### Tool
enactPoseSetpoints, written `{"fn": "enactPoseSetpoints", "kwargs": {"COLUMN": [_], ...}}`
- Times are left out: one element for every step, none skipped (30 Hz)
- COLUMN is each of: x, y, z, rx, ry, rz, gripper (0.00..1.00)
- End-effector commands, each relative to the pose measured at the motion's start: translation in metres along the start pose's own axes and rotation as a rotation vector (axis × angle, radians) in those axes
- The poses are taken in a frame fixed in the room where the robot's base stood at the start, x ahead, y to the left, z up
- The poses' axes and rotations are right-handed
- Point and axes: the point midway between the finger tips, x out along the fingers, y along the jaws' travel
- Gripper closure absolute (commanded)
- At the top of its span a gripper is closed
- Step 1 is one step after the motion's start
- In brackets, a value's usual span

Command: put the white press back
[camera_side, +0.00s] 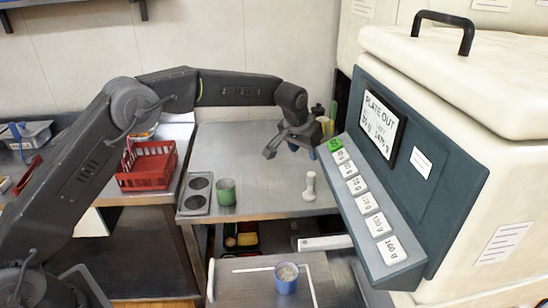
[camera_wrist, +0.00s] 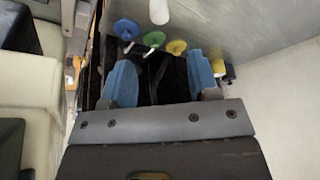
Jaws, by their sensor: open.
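The white press (camera_side: 310,186) stands upright on the steel table, right of its middle, in the side view. A white rounded end at the top edge of the wrist view (camera_wrist: 159,10) looks like the same press. My gripper (camera_side: 290,151) is open and empty above and behind the press, apart from it. In the wrist view its two blue-padded fingers (camera_wrist: 162,82) are spread with nothing between them. A grey plate with two dark round recesses (camera_side: 199,192) lies at the table's left front.
A green cup (camera_side: 225,190) stands beside the recessed plate. A red basket (camera_side: 147,165) is left. The large dispenser (camera_side: 450,150) with labelled buttons bounds the right. A blue cup (camera_side: 287,280) stands lower in front. Coloured discs (camera_wrist: 153,40) lie beyond my fingers. The middle of the table is clear.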

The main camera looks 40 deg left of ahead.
Motion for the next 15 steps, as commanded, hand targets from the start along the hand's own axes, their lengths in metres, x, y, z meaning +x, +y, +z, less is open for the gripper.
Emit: {"fn": "enactPoseSetpoints", "kwargs": {"x": [-0.001, -0.001, -0.001, -0.001, -0.002, -0.005, -0.009, -0.014, -0.025, -0.034, -0.045, -0.062, -0.075, -0.089, -0.107], "y": [0.0, 0.0, 0.0, 0.0, 0.0, -0.001, -0.001, -0.002, -0.004, -0.006, -0.008, -0.011, -0.014, -0.017, -0.021], "z": [0.0, 0.0, 0.0, 0.0, 0.0, 0.0, 0.001, 0.001, 0.003, 0.005, 0.008, 0.013, 0.018, 0.024, 0.034], "rx": [0.0, 0.0, 0.0, 0.0, 0.0, 0.0, 0.0, -0.001, -0.001, -0.001, -0.002, -0.001, -0.001, -0.001, -0.001], "ry": [-0.001, -0.001, -0.001, -0.001, 0.0, 0.001, 0.003, 0.005, 0.008, 0.01, 0.013, 0.018, 0.02, 0.023, 0.026], "rz": [0.0, 0.0, 0.0, 0.0, 0.0, 0.0, 0.0, 0.001, 0.001, 0.001, 0.001, 0.001, 0.002, 0.002, 0.002], "gripper": [0.45, 0.45, 0.45, 0.45, 0.45, 0.45, 0.45, 0.45, 0.45, 0.45, 0.45, 0.45, 0.45, 0.45, 0.45]}}
